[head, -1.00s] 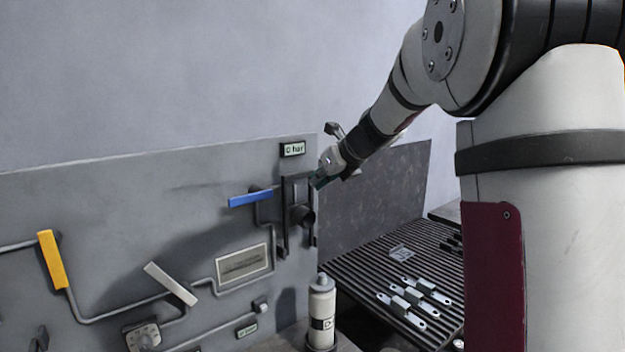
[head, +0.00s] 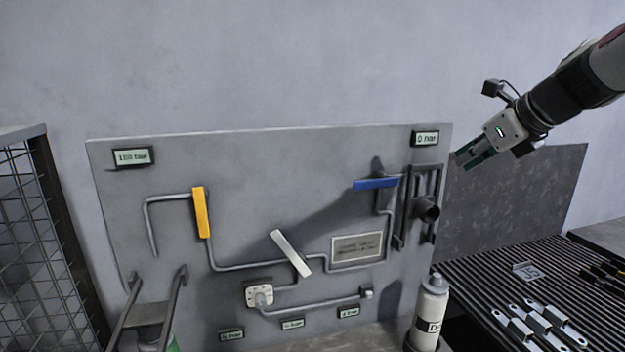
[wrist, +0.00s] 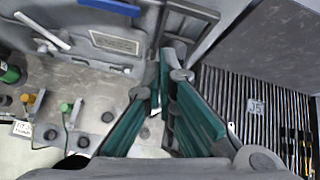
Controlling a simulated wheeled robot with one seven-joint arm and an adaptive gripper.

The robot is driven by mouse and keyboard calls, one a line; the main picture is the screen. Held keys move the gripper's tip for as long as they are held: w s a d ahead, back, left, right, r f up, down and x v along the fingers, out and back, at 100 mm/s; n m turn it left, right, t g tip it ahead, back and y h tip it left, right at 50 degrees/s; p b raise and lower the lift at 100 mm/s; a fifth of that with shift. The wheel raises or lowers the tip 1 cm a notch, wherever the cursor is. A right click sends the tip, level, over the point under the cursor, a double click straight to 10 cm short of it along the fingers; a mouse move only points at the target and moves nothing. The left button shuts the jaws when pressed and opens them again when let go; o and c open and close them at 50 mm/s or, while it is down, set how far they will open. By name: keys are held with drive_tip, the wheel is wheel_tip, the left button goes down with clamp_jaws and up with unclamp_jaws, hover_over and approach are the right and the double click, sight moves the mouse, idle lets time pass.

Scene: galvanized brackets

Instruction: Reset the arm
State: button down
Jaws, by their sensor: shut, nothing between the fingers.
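My gripper (head: 472,156) is at the upper right in the head view, in the air in front of the right edge of the grey panel (head: 110,200). Its green-padded fingers are shut with nothing between them. In the wrist view the fingers (wrist: 158,105) point away from the camera, over the panel's right end and the worktop below. The gripper appears apart from the panel and its handles.
The panel carries a yellow handle (head: 201,212), a white handle (head: 291,252) and a blue handle (head: 376,184) on pipes. A white bottle (head: 430,312) stands below its right end. Metal brackets (head: 540,320) lie on the ribbed mat (head: 470,275). A mesh cage (head: 35,230) stands at left.

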drive_tip(key=s+a+f+n+g, duration=0.1)
drive_tip(key=s+a+f+n, duration=0.2)
drive_tip(key=s+n, duration=0.6)
drive_tip(key=s+a+f+n+g+h, duration=0.1)
drive_tip(key=s+a+f+n, duration=0.3)
drive_tip(key=s+n, duration=0.6)
drive_tip(key=s+a+f+n+g+h, duration=0.1)
drive_tip(key=s+a+f+n+g, duration=0.1)
drive_tip(key=s+a+f+n, duration=0.2)
drive_tip(key=s+a+n, duration=0.3)
drive_tip(key=s+n, duration=0.2)
drive_tip(key=n, duration=0.2)
drive_tip(key=shift+s+f+n, duration=0.2)
drive_tip(key=shift+s+n, duration=0.1)
drive_tip(key=shift+s, duration=0.05)
